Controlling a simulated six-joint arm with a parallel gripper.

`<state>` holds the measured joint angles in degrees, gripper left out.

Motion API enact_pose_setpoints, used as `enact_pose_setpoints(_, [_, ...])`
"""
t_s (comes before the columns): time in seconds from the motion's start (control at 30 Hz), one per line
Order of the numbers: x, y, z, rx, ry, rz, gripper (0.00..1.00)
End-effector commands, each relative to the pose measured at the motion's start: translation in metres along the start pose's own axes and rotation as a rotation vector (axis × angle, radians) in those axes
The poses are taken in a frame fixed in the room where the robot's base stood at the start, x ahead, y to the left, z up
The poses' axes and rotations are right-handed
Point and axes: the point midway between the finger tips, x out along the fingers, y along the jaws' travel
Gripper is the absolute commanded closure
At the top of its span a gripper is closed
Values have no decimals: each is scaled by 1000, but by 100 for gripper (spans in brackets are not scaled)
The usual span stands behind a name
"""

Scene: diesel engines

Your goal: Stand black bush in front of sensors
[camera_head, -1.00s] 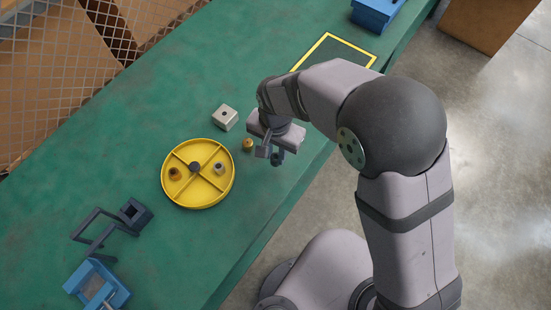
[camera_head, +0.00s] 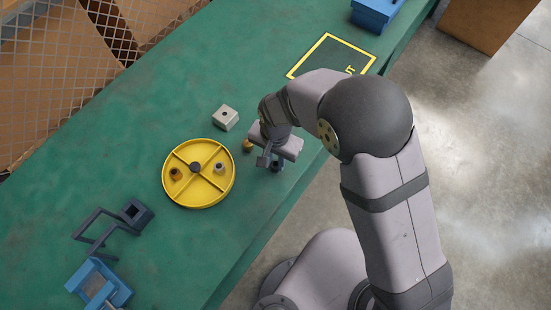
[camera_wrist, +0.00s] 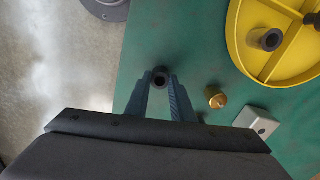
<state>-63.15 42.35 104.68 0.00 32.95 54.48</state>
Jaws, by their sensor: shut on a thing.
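My gripper (camera_head: 270,164) is over the near side of the green bench in the head view. In the wrist view my gripper (camera_wrist: 160,82) is shut on the black bush (camera_wrist: 160,77), a short dark ring seen end-on between the fingertips. In the head view the bush (camera_head: 276,167) is a small dark shape at the jaws. Whether it touches the bench I cannot tell. A small brass part with a pointed top (camera_wrist: 215,97) stands apart from my gripper, and it also shows in the head view (camera_head: 247,146). I cannot tell which parts are the sensors.
A round yellow divided tray (camera_head: 232,184) holds a grey bush (camera_head: 219,168) and a brown part (camera_head: 176,174). A pale block with a hole (camera_head: 225,118) stands behind the brass part. A yellow-outlined rectangle (camera_head: 325,36) is at upper right. A dark frame (camera_head: 88,228) and blue fixture (camera_head: 93,275) lie lower left.

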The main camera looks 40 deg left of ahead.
Motion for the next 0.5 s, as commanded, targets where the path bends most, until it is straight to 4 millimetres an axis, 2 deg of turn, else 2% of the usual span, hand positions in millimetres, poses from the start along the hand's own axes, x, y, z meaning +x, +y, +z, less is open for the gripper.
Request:
enact_pose_setpoints(0.07, [3,0,0,0,0,0,100])
enact_pose_setpoints(0.1, [3,0,0,0,0,0,74])
enact_pose_setpoints(0.17, [2,0,0,0,0,0,60])
enact_pose_setpoints(0.5, [1,0,0,0,0,0,60])
